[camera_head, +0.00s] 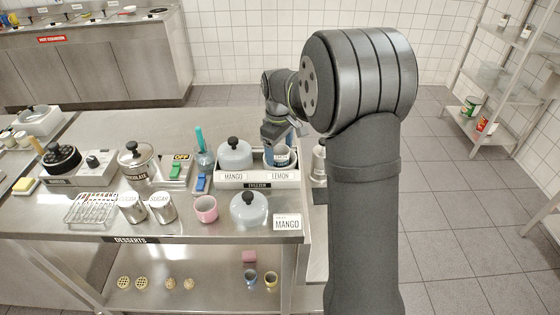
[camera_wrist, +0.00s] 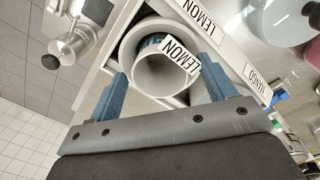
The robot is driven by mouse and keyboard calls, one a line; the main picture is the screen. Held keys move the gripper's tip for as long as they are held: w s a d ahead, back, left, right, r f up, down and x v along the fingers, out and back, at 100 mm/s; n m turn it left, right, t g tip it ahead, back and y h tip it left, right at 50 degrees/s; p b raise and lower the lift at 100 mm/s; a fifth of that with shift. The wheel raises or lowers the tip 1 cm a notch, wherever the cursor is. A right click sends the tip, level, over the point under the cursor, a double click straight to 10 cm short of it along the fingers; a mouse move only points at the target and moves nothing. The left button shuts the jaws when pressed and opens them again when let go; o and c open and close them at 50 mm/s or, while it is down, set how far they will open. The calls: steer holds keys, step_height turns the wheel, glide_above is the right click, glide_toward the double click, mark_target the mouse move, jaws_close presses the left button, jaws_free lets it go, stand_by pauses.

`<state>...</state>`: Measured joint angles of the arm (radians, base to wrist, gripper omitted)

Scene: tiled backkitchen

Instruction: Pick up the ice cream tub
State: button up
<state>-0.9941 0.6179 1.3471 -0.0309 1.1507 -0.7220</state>
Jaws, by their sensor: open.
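The ice cream tub (camera_head: 279,162) is a round tub with a blue band and a LEMON label. It stands uncovered in the LEMON side of a steel holder (camera_head: 229,181). In the wrist view the tub (camera_wrist: 160,76) shows its round mouth and LEMON label between my two blue fingers. My gripper (camera_head: 277,137) is above the tub in the head view; in the wrist view my gripper (camera_wrist: 161,68) is open, with a finger on each side of the tub. Whether the fingers touch it is not clear.
A grey domed lid (camera_head: 235,154) covers the MANGO side, just left of the tub. A steel dispenser (camera_head: 319,163) stands close on the right.

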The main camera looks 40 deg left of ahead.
steer(key=c, duration=1.3)
